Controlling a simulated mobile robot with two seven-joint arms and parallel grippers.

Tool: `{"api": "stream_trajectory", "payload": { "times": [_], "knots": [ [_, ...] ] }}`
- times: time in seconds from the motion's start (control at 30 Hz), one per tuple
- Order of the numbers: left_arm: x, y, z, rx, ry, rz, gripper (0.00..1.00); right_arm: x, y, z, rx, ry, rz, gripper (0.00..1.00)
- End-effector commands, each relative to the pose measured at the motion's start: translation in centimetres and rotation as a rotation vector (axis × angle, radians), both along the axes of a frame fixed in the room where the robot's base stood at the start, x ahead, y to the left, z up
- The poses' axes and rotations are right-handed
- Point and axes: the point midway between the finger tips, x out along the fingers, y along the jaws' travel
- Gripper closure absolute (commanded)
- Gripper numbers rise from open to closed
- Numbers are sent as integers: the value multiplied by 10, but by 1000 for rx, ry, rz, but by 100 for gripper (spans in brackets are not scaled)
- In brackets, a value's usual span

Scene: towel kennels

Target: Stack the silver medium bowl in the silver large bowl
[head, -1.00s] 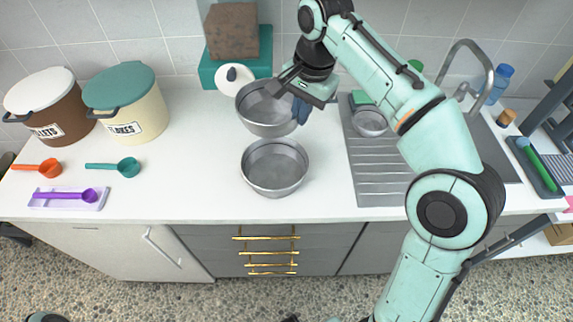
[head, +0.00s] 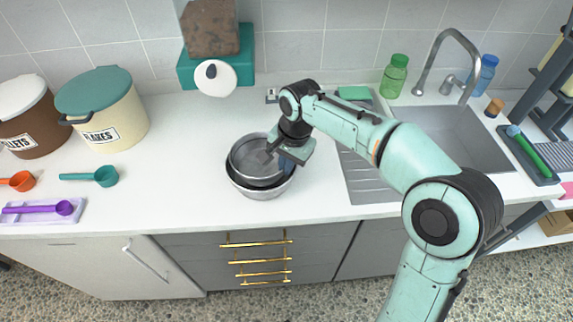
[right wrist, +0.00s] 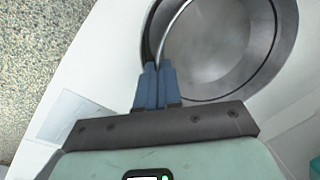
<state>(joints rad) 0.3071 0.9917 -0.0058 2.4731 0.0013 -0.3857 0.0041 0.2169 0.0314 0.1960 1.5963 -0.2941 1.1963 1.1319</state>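The silver medium bowl (head: 252,163) is in my right gripper (head: 275,157), which grips its right-hand rim from above. The silver large bowl (head: 262,193) stands on the counter directly below, with its rim and front wall showing around the medium bowl. The medium bowl lies over and within the large bowl's outline; whether its base touches the large bowl is hidden. In the right wrist view, the blue fingers (right wrist: 157,76) are closed on the rim of the medium bowl (right wrist: 212,45), and part of the large bowl's rim shows beside it. My left gripper is not in view.
Canisters (head: 105,110) and scoops (head: 104,175) are at the left. The sink (head: 455,135) and a green bottle (head: 396,76) are at the right.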

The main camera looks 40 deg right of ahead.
Motion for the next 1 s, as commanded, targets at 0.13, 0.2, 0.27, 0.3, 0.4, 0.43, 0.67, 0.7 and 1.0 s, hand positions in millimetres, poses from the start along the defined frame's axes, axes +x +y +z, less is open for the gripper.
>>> {"api": "stream_trajectory", "payload": {
  "times": [0.13,0.2,0.27,0.3,0.4,0.43,0.67,0.7,1.0],
  "knots": [
    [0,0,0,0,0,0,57,1,0,-1,-1,-4,0,100],
    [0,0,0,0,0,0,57,1,0,-1,-1,-4,0,100],
    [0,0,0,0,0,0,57,1,0,-1,-1,-4,0,100],
    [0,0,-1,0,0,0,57,0,0,-2,-1,-4,0,100],
    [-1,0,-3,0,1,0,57,0,0,-5,0,-2,0,100],
    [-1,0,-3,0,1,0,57,0,0,-6,0,-2,0,100],
    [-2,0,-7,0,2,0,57,0,0,-13,0,-2,1,100],
    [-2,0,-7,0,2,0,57,0,0,-14,0,-2,1,100],
    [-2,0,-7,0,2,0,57,0,0,-13,0,-1,0,70]
  ]
}}
